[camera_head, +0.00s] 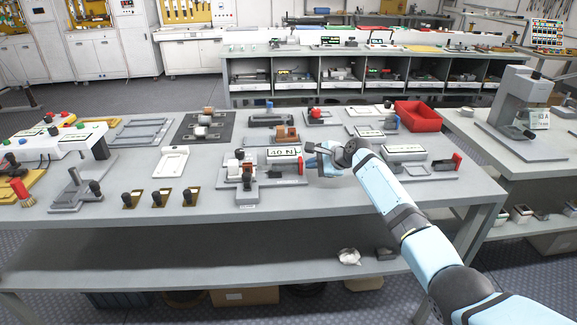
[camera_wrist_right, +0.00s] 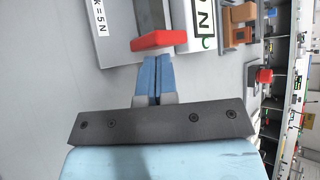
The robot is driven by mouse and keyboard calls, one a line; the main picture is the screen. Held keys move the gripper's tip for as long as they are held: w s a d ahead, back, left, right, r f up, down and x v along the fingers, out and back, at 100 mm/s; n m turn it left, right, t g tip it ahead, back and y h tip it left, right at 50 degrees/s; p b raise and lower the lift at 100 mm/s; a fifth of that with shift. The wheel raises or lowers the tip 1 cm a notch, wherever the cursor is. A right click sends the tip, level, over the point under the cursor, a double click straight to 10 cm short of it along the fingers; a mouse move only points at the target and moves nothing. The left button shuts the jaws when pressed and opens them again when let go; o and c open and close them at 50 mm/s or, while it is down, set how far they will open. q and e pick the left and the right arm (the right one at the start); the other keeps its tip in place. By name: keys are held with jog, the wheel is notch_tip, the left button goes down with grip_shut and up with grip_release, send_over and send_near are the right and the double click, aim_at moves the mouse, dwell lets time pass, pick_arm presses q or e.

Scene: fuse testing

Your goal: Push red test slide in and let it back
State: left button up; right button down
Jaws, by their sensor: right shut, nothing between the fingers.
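The red test slide's block (camera_wrist_right: 158,41) sits on the end of a grey bar in the right wrist view. The blue fingers of my right gripper (camera_wrist_right: 155,60) are shut and empty, and their tips meet the near edge of the block in the picture. I cannot tell whether they press on it. In the head view my right gripper (camera_head: 312,163) is low over the bench, just right of the tester with the "10 N" display (camera_head: 285,153). My left gripper is not in view.
A "k = 5 N" label (camera_wrist_right: 102,24) lies beside the slide. An orange-brown block (camera_head: 286,133) stands behind the tester, and a red bin (camera_head: 418,116) is at the back right. Another device with a red plate (camera_head: 457,161) stands to the right.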

jog(key=shift+d, duration=0.1)
jog(key=shift+d+r+p, duration=0.3)
jog(key=shift+d+p, duration=0.15)
jog(key=shift+w+d+r+p, duration=0.1)
jog(key=shift+d+r+p, duration=0.2)
jog(key=shift+d, duration=0.35)
jog(key=shift+w+d+r+p, duration=0.15)
jog(key=shift+d+p, duration=0.25)
jog(key=shift+d, duration=0.25)
jog(key=shift+s+d+r+p, duration=0.1)
jog(key=shift+d+r+p, duration=0.2)
jog(key=shift+d, duration=0.35)
jog(key=shift+d+f, duration=0.1)
jog(key=shift+f, duration=0.05)
